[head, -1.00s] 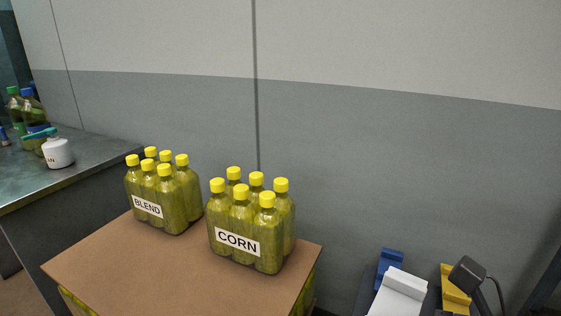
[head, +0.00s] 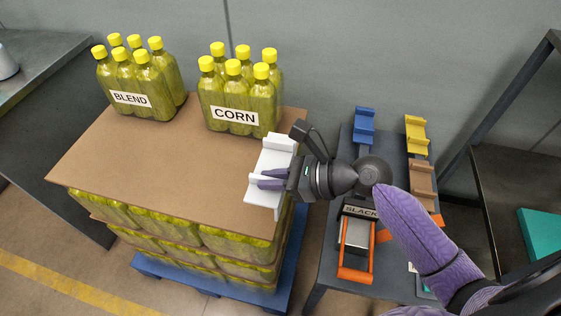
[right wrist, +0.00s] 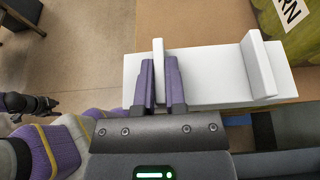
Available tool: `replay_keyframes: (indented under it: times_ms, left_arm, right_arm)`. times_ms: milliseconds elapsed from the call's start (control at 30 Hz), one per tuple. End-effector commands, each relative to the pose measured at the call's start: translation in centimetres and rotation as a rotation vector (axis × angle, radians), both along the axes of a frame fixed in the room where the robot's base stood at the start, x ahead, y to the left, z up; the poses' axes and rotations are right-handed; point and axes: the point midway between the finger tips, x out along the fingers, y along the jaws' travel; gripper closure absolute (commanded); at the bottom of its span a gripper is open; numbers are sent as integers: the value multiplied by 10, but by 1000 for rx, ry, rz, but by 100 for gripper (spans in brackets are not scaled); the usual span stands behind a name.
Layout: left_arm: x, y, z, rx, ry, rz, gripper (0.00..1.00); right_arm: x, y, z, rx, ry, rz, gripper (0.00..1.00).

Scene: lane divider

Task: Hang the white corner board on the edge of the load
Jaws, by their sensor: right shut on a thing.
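The white corner board (head: 272,160), a plate with two upright ribs, is at the right edge of the load's brown top sheet (head: 165,165). My right gripper (head: 268,180) comes in from the right and is shut on its nearer rib. In the right wrist view, the purple fingers (right wrist: 160,85) pinch this rib, and the white board (right wrist: 205,85) stretches right along the sheet's edge. I cannot tell whether the board touches the sheet or is just above it. The load of yellow-green bottles (head: 190,235) stands in layers below the sheet.
Bottle packs marked BLEND (head: 135,85) and CORN (head: 238,95) stand at the sheet's back. A dark side table (head: 325,250) at right holds blue (head: 365,125), yellow (head: 416,135) and brown (head: 422,178) boards and an orange-handled tool (head: 355,250). The sheet's front is clear.

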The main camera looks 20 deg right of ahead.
Motion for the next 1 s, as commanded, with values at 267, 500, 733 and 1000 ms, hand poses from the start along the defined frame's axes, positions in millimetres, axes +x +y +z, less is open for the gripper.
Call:
replay_keyframes:
  times_ms: [267,500,733,1000]
  left_arm:
    - [3,-5,0,-9,-6,0,41]
    - [11,-7,5,-13,-23,1,41]
    - [7,-5,-11,-9,-11,1,41]
    - [-11,6,-28,11,29,4,41]
  right_arm:
    - [0,0,-1,0,0,-1,100]
    - [0,0,-11,0,3,-2,100]
    - [0,0,-46,0,4,-2,100]
    - [0,0,-80,-1,3,-1,100]
